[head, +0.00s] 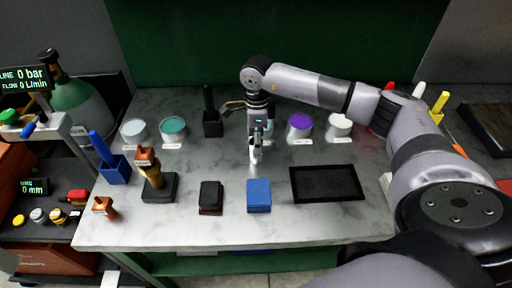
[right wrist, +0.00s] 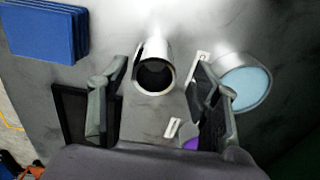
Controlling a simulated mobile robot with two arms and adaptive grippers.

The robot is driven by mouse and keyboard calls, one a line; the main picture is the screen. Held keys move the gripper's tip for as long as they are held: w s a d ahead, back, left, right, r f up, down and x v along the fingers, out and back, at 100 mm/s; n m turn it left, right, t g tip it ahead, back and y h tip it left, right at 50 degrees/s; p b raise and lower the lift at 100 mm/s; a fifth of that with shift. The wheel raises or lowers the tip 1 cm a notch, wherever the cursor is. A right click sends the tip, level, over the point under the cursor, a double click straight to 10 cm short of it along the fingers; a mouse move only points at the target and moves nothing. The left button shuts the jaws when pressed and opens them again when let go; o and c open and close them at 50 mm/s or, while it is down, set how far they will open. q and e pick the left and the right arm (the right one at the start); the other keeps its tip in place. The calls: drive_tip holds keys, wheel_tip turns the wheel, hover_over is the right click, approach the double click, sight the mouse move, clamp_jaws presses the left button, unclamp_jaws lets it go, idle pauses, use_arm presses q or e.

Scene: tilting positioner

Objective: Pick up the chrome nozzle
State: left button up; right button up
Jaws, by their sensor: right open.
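The chrome nozzle (right wrist: 154,72) is a short shiny tube with a dark round opening facing the camera in the right wrist view. In the head view it is a small bright upright shape (head: 255,155) on the marble table, partly hidden by my gripper. My right gripper (right wrist: 158,68) is open, with one finger on each side of the nozzle and visible gaps between. In the head view the right gripper (head: 258,133) points down, directly over the nozzle. My left gripper is not in view.
A blue pad stack (head: 259,196), a black pad stack (head: 210,196) and a dark tray (head: 327,183) lie in front. A purple jar (head: 300,124) and white jar (head: 339,126) stand right, a teal jar (head: 173,128) left. A black holder (head: 212,124) stands close left of the gripper.

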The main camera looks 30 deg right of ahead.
drive_tip(key=shift+f, duration=0.2)
drive_tip(key=shift+s+a+f+p, duration=0.1)
drive_tip(key=shift+s+f+p, duration=0.1)
drive_tip(key=shift+p, duration=0.1)
drive_tip(key=f, duration=0.1)
drive_tip(key=f+p, duration=0.1)
drive_tip(key=f, duration=0.1)
drive_tip(key=f+p, duration=0.1)
drive_tip(key=shift+w+a+f, duration=0.1)
drive_tip(key=shift+a+f, duration=0.15)
drive_tip(key=shift+a, duration=0.05)
drive_tip(key=shift+f, duration=0.15)
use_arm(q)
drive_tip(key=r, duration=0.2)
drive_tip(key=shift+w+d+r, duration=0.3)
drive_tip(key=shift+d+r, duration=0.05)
use_arm(e)
drive_tip(key=shift+c, duration=0.6)
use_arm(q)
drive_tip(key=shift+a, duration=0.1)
use_arm(e)
drive_tip(key=c, duration=1.1)
drive_tip(key=shift+c, duration=0.2)
